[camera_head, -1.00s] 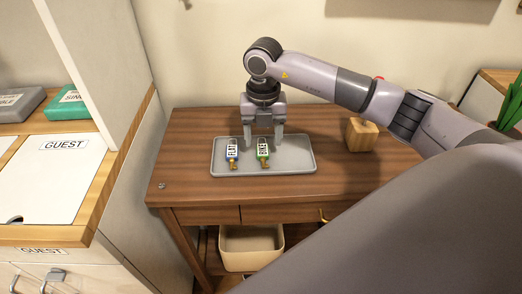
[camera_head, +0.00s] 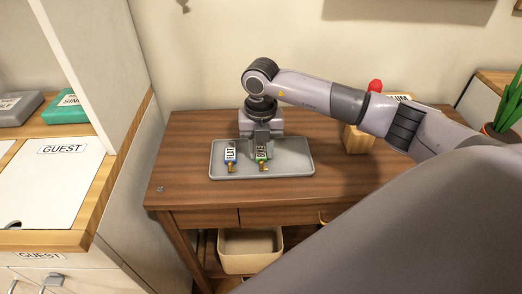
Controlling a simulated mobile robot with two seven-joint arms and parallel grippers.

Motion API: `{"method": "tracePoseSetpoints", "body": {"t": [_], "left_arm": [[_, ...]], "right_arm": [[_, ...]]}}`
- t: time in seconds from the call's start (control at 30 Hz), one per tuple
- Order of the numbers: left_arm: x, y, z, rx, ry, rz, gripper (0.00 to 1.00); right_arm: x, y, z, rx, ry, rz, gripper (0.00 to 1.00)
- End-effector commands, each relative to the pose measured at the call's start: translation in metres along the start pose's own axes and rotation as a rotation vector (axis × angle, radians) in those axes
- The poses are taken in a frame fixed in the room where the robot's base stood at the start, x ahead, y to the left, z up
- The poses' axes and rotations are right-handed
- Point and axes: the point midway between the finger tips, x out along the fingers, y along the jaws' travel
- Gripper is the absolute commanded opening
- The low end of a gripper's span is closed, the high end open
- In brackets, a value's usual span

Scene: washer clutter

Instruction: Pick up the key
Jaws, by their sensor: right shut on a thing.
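Two tagged keys lie on a grey tray (camera_head: 296,160) on the wooden table. The right key (camera_head: 262,160) has a green tag whose label is partly hidden by my fingers. My right gripper (camera_head: 261,148) points down over the tray and is shut on the green-tagged key. Whether that key is lifted off the tray is too small to tell. My left gripper is not in view.
A wooden block (camera_head: 357,139) stands to the right of the tray, partly behind my arm. A cream bin (camera_head: 248,252) sits below the table. A shelf with GUEST labels (camera_head: 62,149) is at the left. A plant (camera_head: 508,105) is at the far right. The table's left part is bare.

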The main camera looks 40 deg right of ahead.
Motion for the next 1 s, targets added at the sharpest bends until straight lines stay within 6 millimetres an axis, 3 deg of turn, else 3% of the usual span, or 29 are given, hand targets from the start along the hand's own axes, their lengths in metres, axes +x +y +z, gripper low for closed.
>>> {"method": "tracePoseSetpoints", "body": {"t": [0.27, 0.37, 0.7, 0.83, 1.0], "left_arm": [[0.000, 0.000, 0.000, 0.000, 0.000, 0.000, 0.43], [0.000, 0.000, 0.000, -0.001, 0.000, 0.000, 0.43], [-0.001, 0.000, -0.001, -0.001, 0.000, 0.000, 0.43], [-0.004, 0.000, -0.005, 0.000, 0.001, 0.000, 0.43], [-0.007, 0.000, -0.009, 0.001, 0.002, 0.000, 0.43]], "right_arm": [[-0.028, 0.001, 0.001, -0.001, -0.004, 0.004, 0.02], [-0.050, 0.001, 0.001, 0.000, -0.005, 0.004, 0.02], [-0.152, 0.001, 0.001, 0.000, -0.006, 0.004, 0.02], [-0.178, 0.000, 0.001, 0.000, -0.004, 0.003, 0.02], [-0.194, 0.000, 0.001, 0.000, -0.003, 0.000, 0.02]]}}
